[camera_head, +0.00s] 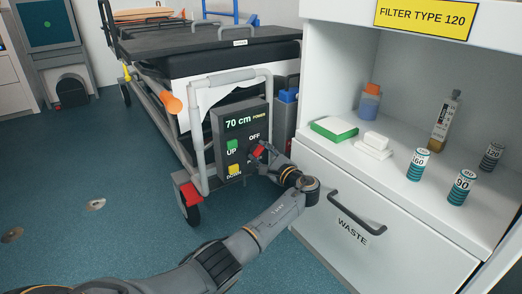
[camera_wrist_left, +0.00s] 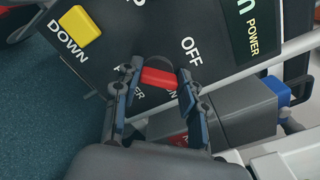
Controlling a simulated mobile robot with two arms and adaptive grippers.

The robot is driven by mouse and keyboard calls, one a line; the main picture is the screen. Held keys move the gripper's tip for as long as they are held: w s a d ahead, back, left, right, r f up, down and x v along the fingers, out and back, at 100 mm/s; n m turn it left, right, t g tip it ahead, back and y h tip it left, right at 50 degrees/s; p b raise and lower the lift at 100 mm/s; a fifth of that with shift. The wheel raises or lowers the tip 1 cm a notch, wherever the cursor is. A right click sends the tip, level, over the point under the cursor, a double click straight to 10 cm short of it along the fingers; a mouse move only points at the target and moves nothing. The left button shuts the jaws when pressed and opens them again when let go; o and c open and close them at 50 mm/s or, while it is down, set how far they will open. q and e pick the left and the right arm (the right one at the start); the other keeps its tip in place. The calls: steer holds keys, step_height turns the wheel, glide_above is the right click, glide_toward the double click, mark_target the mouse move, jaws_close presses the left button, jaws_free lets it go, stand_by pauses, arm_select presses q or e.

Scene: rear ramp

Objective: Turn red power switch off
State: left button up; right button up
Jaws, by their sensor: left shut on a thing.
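The red power switch (camera_head: 257,153) sits on the dark control panel (camera_head: 229,122) at the end of the stretcher, below the word OFF. My left gripper (camera_head: 258,158) reaches the panel and is shut on the red switch. In the left wrist view the red switch (camera_wrist_left: 159,78) lies between the two fingertips of my left gripper (camera_wrist_left: 158,82), with OFF printed beside it and part of the word POWER showing. The fingers partly hide the lettering around the switch. My right gripper is not in view.
The panel also has a green UP button (camera_head: 232,145) and a yellow DOWN button (camera_head: 235,169). A white cabinet (camera_head: 315,193) with a WASTE drawer handle (camera_head: 357,215) stands close right of my arm. The blue floor (camera_head: 110,235) at left is clear.

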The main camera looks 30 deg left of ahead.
arm_select(q)
steer(key=n, duration=0.4)
steer(key=shift+s+f+n, duration=0.15)
steer(key=shift+f+n, duration=0.05)
steer(key=shift+n, duration=0.1)
steer(key=shift+n+b, duration=0.95)
steer(key=shift+n, duration=1.35)
steer(key=o, duration=1.1)
steer(key=shift+o, duration=0.2)
steer(key=v, duration=1.2)
